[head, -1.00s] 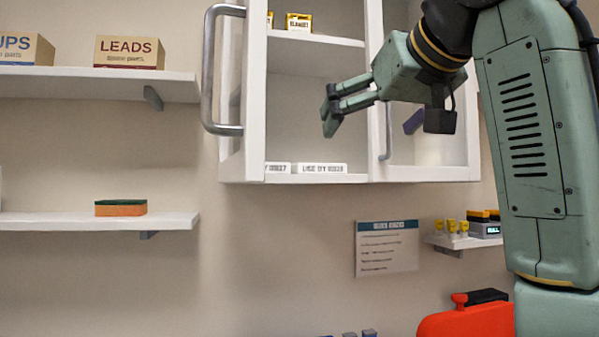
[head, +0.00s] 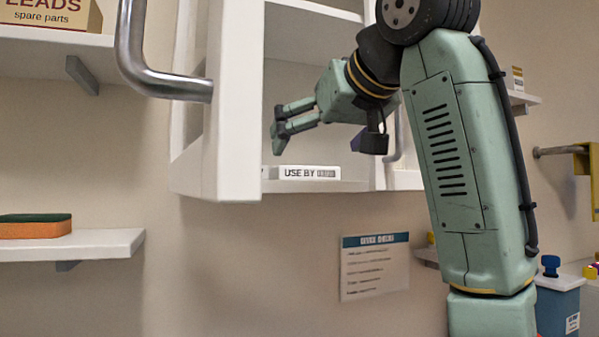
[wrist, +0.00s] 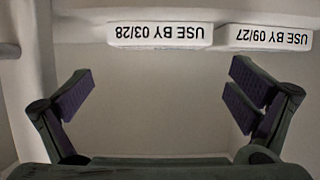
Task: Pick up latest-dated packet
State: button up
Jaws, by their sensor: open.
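Two white packets lie side by side in the wrist view, their print upside down. The left packet (wrist: 160,36) reads USE BY 03/28, the later date; the right packet (wrist: 266,38) reads USE BY 09/27. In the head view a white packet (head: 309,173) marked USE BY sits on the cabinet's lower shelf; its date is unreadable there. My gripper (head: 277,140) is open and empty, above that packet's left end. In the wrist view my gripper (wrist: 160,85) has its fingers wide apart, with the 03/28 packet beyond them, roughly centred, and the 09/27 packet beyond the right finger.
The white cabinet's open door (head: 233,100) stands left of my gripper, its metal handle (head: 165,84) sticking out. A sponge (head: 35,226) lies on a shelf (head: 100,243) at the left. A notice (head: 375,266) hangs below the cabinet. A blue container (head: 560,305) stands at the lower right.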

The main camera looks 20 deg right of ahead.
jog(key=p+x, duration=0.1)
jog(key=x, duration=0.6)
jog(key=shift+w+f, duration=0.15)
jog(key=shift+w, duration=0.25)
jog(key=c, duration=1)
